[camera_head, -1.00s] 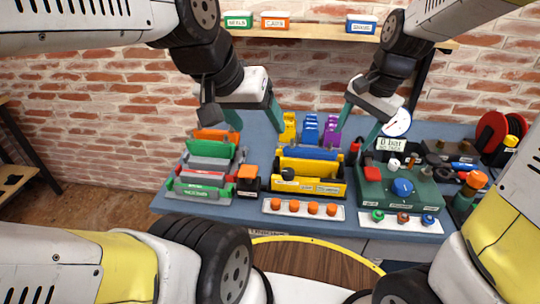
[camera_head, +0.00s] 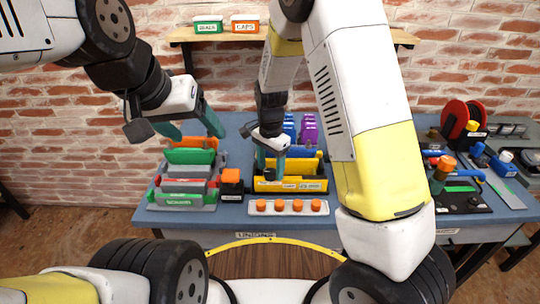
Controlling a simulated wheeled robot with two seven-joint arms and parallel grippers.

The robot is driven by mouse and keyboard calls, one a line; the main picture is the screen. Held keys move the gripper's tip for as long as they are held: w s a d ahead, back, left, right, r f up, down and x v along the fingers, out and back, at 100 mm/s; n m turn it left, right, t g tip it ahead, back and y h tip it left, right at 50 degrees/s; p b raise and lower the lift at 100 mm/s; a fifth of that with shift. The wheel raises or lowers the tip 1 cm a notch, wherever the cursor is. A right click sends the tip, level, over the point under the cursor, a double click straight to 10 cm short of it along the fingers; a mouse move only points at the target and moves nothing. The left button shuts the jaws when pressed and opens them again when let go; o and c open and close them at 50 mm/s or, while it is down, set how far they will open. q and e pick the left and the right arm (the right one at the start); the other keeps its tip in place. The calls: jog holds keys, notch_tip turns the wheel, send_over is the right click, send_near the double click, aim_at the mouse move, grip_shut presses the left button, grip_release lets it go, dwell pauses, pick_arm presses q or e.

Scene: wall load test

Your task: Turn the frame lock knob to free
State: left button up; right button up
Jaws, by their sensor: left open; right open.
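A yellow frame (camera_head: 303,184) sits in the middle of the bench, with labels along its front. A small dark knob (camera_head: 268,174) shows at the left part of the frame's front. I take it for the frame lock knob, but its label is too small to read. My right gripper (camera_head: 271,166) is open and points down at the knob, one finger to each side of it. I cannot tell whether the fingers touch it. My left gripper (camera_head: 189,127) is open and empty, above the grey and green rack (camera_head: 183,201) at the left.
An orange and black block (camera_head: 231,182) stands just left of the frame. A white strip with orange caps (camera_head: 289,207) lies in front. Purple and blue pieces (camera_head: 308,130) stand behind. My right arm hides the bench right of the frame. A red reel (camera_head: 456,118) stands farther right.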

jog(key=shift+f, duration=0.55)
jog(key=shift+c, duration=0.5)
grip_shut()
